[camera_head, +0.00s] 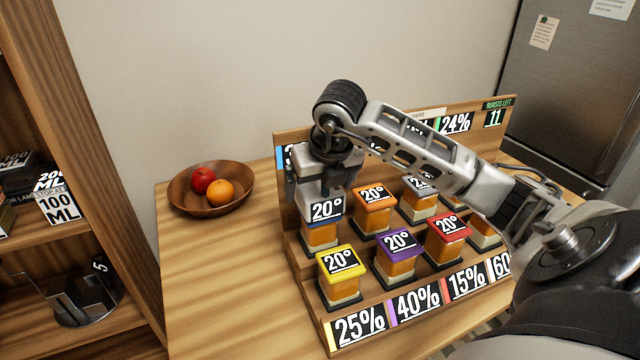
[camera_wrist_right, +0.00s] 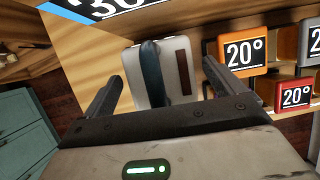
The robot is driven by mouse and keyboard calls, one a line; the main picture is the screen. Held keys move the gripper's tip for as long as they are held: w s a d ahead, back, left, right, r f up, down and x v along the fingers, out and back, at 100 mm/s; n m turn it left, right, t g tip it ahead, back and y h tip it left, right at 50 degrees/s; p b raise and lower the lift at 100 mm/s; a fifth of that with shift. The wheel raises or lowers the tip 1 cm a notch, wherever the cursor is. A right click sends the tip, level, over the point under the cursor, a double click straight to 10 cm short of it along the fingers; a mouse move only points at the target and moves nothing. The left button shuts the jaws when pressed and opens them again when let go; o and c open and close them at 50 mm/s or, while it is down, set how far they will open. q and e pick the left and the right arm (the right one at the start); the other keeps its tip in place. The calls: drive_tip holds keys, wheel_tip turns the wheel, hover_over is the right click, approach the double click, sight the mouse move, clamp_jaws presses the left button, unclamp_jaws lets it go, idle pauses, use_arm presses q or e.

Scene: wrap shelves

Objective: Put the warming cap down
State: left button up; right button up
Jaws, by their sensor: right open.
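My right gripper (camera_head: 320,188) is at the left end of the back row on the wooden stepped rack. It is open, and its two fingers (camera_wrist_right: 163,82) stand on either side of a white cap top with a dark blue ridge (camera_wrist_right: 152,72), with gaps between. In the head view this cap shows a 20° label and a blue edge (camera_head: 326,212). It sits on an amber jar (camera_head: 320,237) just below the gripper. The gripper hides the cap's top there. My left gripper is in neither view.
Other amber jars with 20° caps stand close by: orange (camera_head: 374,196), yellow (camera_head: 341,261), purple (camera_head: 397,243) and red (camera_head: 446,227). The rack's back board (camera_head: 285,190) rises behind. A wooden bowl (camera_head: 181,200) with fruit stands left. The table's front left is clear.

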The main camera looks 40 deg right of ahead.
drive_tip(key=shift+s+r, duration=0.1)
drive_tip(key=shift+r, duration=0.35)
drive_tip(key=v, duration=1.1)
drive_tip(key=shift+s+a, duration=0.1)
